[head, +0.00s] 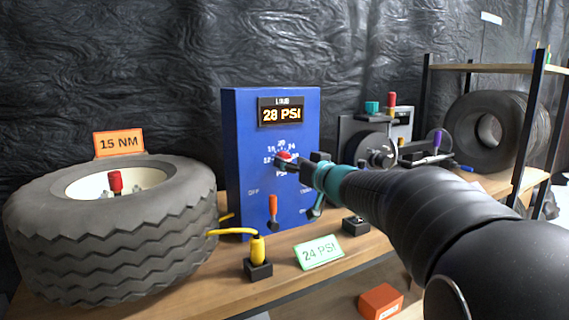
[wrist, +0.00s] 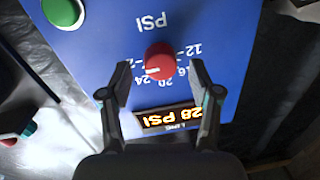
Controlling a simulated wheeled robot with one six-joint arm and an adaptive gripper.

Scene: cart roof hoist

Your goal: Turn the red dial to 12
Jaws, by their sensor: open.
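The red dial (head: 285,156) is on the front of the blue box (head: 243,150), below a lit display (head: 281,112) that reads 28 PSI. In the wrist view the red dial (wrist: 159,60) shows with a pale pointer mark at its lower left, and numbers are printed around it. My gripper (wrist: 159,82) is open, with one finger on each side of the dial and a visible gap to it. In the head view my gripper (head: 296,160) reaches the panel from the right and partly covers the dial's scale.
A tyre (head: 110,235) with an orange 15 NM sign (head: 118,143) lies at left. A yellow-capped hose fitting (head: 258,250), a green 24 PSI card (head: 319,252) and an orange lever (head: 272,207) are near the box. A shelf (head: 490,68) stands at right.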

